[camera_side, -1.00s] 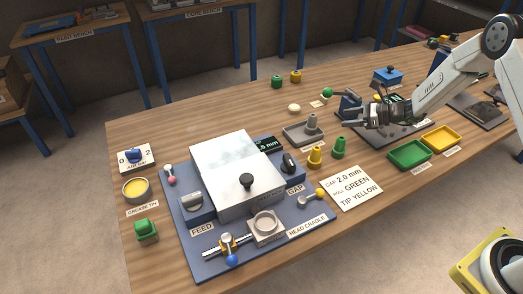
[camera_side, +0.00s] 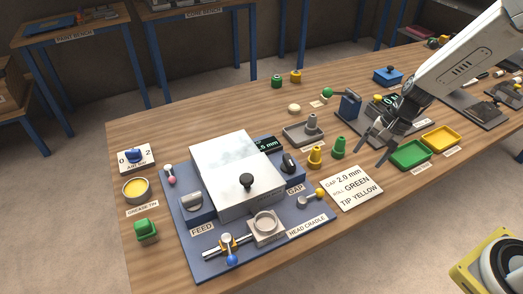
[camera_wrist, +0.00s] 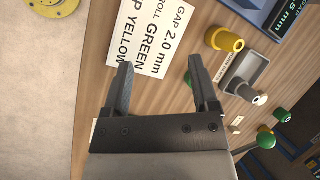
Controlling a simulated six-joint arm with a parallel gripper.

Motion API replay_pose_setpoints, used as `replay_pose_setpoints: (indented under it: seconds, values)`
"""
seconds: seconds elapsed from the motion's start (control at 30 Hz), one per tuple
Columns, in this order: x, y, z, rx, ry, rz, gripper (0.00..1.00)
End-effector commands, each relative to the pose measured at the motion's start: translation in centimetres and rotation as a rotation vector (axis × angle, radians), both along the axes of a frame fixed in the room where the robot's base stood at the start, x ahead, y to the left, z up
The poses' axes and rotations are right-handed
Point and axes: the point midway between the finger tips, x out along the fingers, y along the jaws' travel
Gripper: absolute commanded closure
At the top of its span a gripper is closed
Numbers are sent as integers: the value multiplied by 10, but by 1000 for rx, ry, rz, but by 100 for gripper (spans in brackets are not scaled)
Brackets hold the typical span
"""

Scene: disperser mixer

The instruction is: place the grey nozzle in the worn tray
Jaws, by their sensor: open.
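The grey nozzle (camera_side: 312,121) stands upright at the right end of the shallow grey tray (camera_side: 291,134). The tray has a label at its front, too small to read in the side view. The wrist view shows the grey nozzle (camera_wrist: 247,93) and the grey tray (camera_wrist: 252,67) right of my fingers. My gripper (camera_side: 373,153) is open and empty, pointing down over the table right of the tray.
A green nozzle (camera_side: 338,148) and a yellow nozzle (camera_side: 315,156) stand between my gripper and the tray. A blue device (camera_side: 348,105) with a green-balled lever is behind. Green (camera_side: 410,154) and yellow (camera_side: 441,139) trays lie right. A card (camera_side: 351,188) lies in front.

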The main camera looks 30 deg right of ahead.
Motion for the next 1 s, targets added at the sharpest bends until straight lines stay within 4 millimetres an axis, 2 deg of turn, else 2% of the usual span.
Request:
replay_pose_setpoints:
  seconds: [0.03,0.2,0.5,0.7,1.0]
  values:
    - [-11,2,6,-58,-29,91,24]
    - [-44,1,18,-244,-130,396,24]
    - [-78,0,35,-477,-296,840,24]
    - [-84,0,38,-524,-334,940,24]
    - [-84,0,38,-525,-335,942,24]
